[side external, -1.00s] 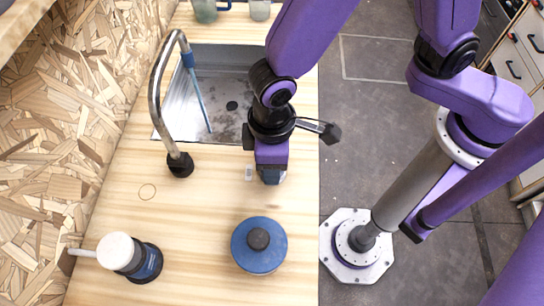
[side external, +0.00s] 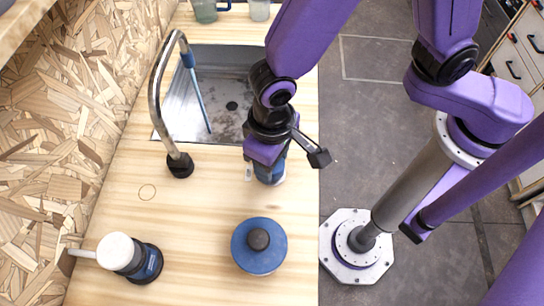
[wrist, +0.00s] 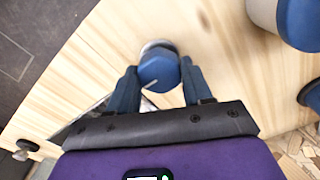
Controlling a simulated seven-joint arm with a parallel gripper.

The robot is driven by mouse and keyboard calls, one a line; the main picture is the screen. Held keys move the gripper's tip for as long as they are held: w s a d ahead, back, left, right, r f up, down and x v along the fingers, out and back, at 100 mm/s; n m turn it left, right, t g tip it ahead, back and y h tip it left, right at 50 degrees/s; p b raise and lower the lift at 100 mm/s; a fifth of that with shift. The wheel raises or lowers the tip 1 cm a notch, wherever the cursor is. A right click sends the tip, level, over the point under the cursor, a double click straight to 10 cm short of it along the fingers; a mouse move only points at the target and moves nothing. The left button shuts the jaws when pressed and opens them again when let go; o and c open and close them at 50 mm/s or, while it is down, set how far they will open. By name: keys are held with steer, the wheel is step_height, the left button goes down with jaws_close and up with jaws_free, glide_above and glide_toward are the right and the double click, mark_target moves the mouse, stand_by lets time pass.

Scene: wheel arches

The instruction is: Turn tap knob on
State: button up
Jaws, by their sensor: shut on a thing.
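The tap knob (side external: 270,178) is a short blue knob on the wooden counter, just in front of the sink's near edge. It also shows in the wrist view as a faceted blue cap (wrist: 158,68) on a pale round base. My gripper (side external: 266,164) comes down over it from above. In the wrist view its two blue fingers (wrist: 159,80) stand on either side of the knob and are shut on it. The curved metal tap spout (side external: 158,95) rises left of the sink from a black base. The gripper partly hides the knob in the side view.
The grey sink basin (side external: 225,97) lies behind the gripper, with no water visible in it. A blue lidded pot (side external: 259,258) stands in front of the knob. A white-topped black and blue fixture (side external: 117,251) is at front left. Cups stand at the back.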

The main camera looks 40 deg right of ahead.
steer(key=shift+r, duration=0.1)
steer(key=o, duration=1)
steer(key=shift+o, duration=0.2)
step_height(320, 180, up, 17)
steer(key=shift+r, duration=0.2)
steer(key=s+d+f+n, duration=0.2)
steer(key=d+n, duration=0.1)
steer(key=d, duration=0.6)
steer(key=s+d+f+n, duration=0.1)
steer(key=d+f+n, duration=0.1)
steer(key=d, duration=0.7)
steer(key=s+d+f+n, duration=0.1)
steer(key=s+d+n, duration=0.1)
steer(key=d, duration=0.8)
steer(key=shift+s+f+n, duration=0.35)
steer(key=shift+f+n, duration=0.05)
steer(key=shift+n, duration=0.5)
